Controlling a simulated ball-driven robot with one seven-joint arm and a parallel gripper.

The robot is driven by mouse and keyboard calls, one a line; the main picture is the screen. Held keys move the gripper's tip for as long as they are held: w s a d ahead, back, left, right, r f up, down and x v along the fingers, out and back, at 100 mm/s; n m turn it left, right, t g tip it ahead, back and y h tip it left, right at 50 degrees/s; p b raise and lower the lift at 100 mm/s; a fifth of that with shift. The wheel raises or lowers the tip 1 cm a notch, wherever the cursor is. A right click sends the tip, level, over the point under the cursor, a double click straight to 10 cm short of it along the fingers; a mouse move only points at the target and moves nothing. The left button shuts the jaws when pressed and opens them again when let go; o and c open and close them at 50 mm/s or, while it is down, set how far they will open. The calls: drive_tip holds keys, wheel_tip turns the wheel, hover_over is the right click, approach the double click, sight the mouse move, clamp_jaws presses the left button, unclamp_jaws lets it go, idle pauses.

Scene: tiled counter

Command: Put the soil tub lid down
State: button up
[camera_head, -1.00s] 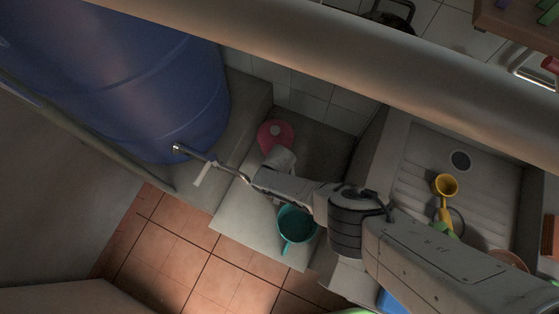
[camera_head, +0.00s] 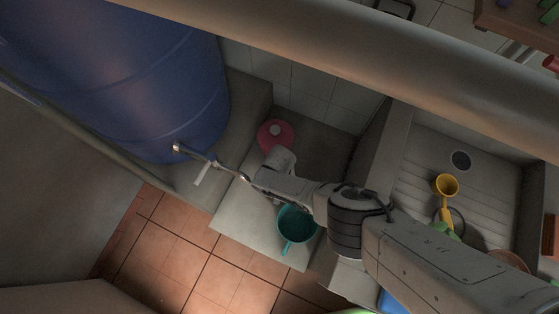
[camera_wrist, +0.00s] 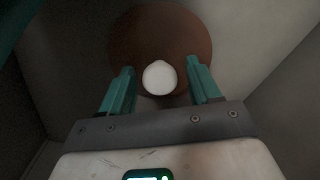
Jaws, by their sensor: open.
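The soil tub lid is a round reddish disc (camera_head: 276,135) with a pale knob, lying flat on the grey ledge below the tiled wall in the head view. In the wrist view the lid (camera_wrist: 134,40) looks brown and its round white knob (camera_wrist: 159,78) sits between my fingertips. My gripper (camera_wrist: 161,72) is open, with a teal finger on each side of the knob and a visible gap to both. In the head view my gripper (camera_head: 279,160) is at the lid's lower edge; its fingers are hard to make out there. No tub is clearly visible.
A teal dipper (camera_head: 296,224) stands on the ledge close below my arm. A large blue barrel (camera_head: 120,80) with a metal tap (camera_head: 205,160) is at left. A sink basin with a yellow funnel-like scoop (camera_head: 446,186) is at right. A thick pipe (camera_head: 330,50) crosses above.

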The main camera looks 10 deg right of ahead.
wheel_tip(320, 180, up, 12)
drive_tip(key=p, duration=0.9)
drive_tip(key=shift+r, duration=0.15)
